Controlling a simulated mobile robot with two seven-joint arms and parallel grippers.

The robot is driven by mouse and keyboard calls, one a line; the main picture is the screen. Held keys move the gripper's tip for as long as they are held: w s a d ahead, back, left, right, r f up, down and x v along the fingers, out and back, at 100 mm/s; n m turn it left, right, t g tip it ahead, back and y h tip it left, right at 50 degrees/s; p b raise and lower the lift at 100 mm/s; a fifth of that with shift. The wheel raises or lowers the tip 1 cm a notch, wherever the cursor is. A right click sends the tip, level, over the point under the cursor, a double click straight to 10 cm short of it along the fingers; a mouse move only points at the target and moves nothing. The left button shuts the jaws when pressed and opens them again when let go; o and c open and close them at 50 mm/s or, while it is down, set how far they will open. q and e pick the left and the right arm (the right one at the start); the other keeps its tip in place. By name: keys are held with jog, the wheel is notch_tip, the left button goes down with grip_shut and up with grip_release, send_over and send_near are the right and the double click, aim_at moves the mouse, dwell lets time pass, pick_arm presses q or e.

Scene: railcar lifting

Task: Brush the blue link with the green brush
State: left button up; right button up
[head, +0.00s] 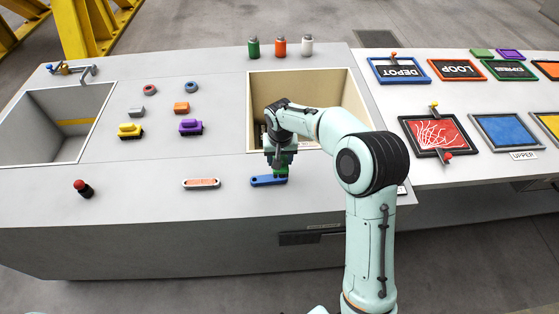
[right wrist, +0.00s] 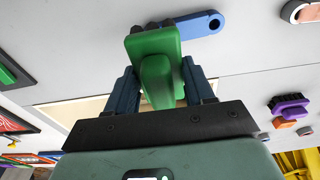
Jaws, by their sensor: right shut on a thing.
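The blue link (head: 268,180) lies flat on the grey counter in front of the open bin. It also shows in the right wrist view (right wrist: 207,24), partly hidden behind the brush. My right gripper (head: 281,160) is shut on the green brush (right wrist: 155,62), with a finger on either side of its handle. In the head view the green brush (head: 281,171) is just above or on the right part of the blue link; I cannot tell whether it touches. My left gripper is not in view.
A grey link with an orange face (head: 201,183) lies to the left. Purple (head: 190,127) and yellow (head: 130,130) brushes stand further back. A sink (head: 50,155) is at far left, a red button (head: 83,188) near the front. The beige bin (head: 335,83) lies behind my right gripper.

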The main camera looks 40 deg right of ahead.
jog(key=shift+w+r+p, duration=0.1)
jog(key=shift+r+p, duration=0.45)
jog(key=shift+r, duration=0.75)
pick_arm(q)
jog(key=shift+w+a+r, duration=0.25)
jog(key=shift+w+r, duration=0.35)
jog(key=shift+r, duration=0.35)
pick_arm(e)
jog(key=shift+f, duration=0.1)
